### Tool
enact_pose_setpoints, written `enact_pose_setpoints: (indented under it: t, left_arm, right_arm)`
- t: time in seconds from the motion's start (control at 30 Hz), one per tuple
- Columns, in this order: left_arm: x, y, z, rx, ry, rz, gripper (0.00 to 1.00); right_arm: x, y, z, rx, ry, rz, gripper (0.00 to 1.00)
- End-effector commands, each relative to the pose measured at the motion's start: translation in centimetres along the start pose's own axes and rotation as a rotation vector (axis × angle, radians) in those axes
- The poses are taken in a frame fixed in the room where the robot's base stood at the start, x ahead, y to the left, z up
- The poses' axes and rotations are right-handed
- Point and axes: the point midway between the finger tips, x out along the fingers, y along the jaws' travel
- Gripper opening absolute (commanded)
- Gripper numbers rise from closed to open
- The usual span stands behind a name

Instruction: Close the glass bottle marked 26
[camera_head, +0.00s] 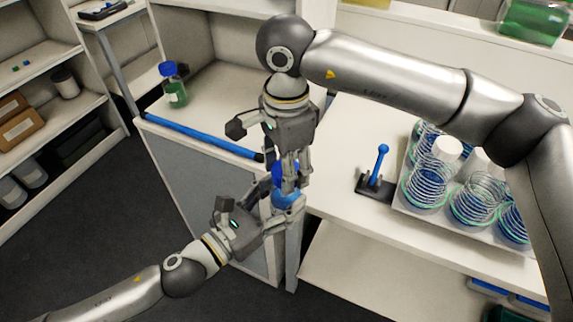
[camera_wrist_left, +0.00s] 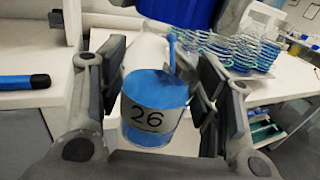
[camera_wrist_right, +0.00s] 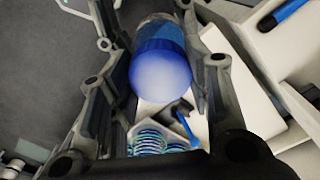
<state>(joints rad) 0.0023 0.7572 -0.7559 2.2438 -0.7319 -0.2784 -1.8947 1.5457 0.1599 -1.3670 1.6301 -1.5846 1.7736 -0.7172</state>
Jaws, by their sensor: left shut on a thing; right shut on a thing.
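The glass bottle marked 26 (camera_wrist_left: 150,112) holds blue liquid and stands between the fingers of my left gripper (camera_wrist_left: 160,110), which is shut on it. In the head view the bottle (camera_head: 287,199) is held in the air by the bench edge. My right gripper (camera_head: 287,178) comes down from above and is shut on a blue cap (camera_wrist_right: 160,72) over the bottle's mouth. The cap also shows at the top of the left wrist view (camera_wrist_left: 185,12).
A rack of wire spring holders (camera_head: 425,185) stands on the right bench, beside a black stand with a blue lever (camera_head: 380,160). A green bottle with a blue cap (camera_head: 174,92) stands in the left cabinet, behind a blue bar (camera_head: 200,136). Shelves stand far left.

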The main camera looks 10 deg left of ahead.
Motion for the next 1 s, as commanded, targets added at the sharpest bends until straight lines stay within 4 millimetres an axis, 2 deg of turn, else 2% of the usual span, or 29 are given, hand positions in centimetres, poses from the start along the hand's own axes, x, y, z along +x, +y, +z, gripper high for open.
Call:
enact_pose_setpoints:
  t: [0.4, 0.6, 0.77, 0.8, 0.93, 1.0]
  left_arm:
    - [0.01, -0.12, 0.17, 0.001, -0.004, -0.003, 0.00]
    - [0.01, -0.15, 0.17, 0.001, -0.004, -0.004, 0.00]
    - [0.01, -0.18, 0.18, 0.001, -0.004, -0.005, 0.00]
    - [0.01, -0.19, 0.18, 0.001, -0.004, -0.005, 0.00]
    - [0.01, -0.16, 0.17, 0.001, -0.004, -0.004, 0.00]
    - [0.01, -0.13, 0.17, 0.001, -0.004, -0.004, 0.00]
  right_arm:
    - [0.00, -0.10, 0.07, 0.745, -0.003, -0.002, 0.17]
    - [0.01, -0.11, 0.08, 1.057, -0.004, -0.002, 0.17]
    - [0.01, -0.12, 0.09, 1.054, -0.004, -0.002, 0.17]
    - [0.01, -0.12, 0.09, 1.053, -0.004, -0.002, 0.50]
    - [0.02, -0.10, 0.07, 1.052, -0.004, -0.001, 0.67]
    - [0.02, -0.09, 0.07, 1.052, -0.003, -0.001, 0.70]
